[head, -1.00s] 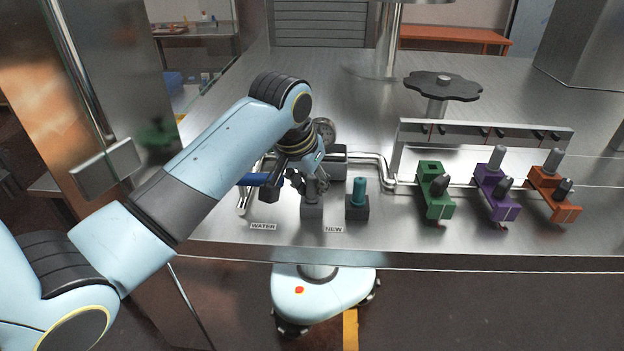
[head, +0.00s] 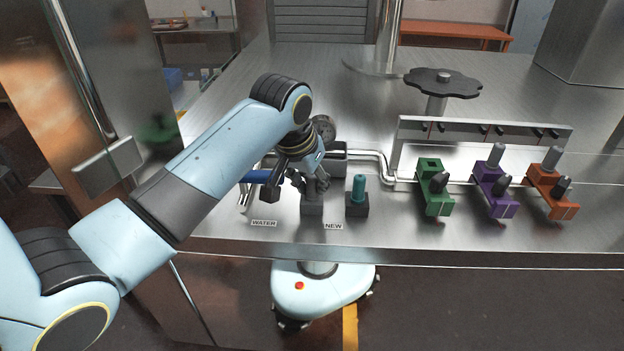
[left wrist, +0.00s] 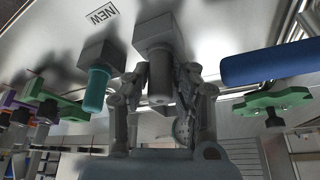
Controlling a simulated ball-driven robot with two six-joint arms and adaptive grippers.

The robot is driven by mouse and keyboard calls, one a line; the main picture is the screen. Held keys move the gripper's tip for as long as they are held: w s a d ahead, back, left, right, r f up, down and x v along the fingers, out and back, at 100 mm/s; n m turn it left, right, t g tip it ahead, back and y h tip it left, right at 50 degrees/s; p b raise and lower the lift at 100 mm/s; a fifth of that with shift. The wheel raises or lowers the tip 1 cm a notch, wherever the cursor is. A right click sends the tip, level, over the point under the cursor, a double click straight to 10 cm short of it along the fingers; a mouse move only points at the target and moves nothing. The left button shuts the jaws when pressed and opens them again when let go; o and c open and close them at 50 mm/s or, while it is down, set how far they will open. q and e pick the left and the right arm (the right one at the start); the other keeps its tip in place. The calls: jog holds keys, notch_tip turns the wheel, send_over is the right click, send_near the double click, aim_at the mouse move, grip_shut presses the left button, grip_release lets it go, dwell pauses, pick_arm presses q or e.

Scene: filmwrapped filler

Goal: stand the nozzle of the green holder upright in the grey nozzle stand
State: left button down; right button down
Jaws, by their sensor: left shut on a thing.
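My left gripper (head: 315,183) is shut on a grey nozzle (left wrist: 159,88), with one finger on each side of it in the left wrist view. The nozzle looks upright and in line with the grey nozzle stand (head: 312,206), a block that also shows in the left wrist view (left wrist: 158,32). Its end meets the block there; the fingers hide part of the nozzle, and how deep it sits cannot be told. The green holder (head: 434,198) has an empty hole at its back and a dark knob in front. My right gripper is not in view.
A teal nozzle (head: 359,188) stands in a dark block (head: 357,206) just right of the stand. A blue handle (head: 254,178) is close left of my gripper. The counter's front strip is clear.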

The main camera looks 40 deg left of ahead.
pick_arm(q)
jog(key=shift+s+f, duration=0.1)
jog(key=c, duration=1)
grip_release()
jog(key=shift+c, duration=0.2)
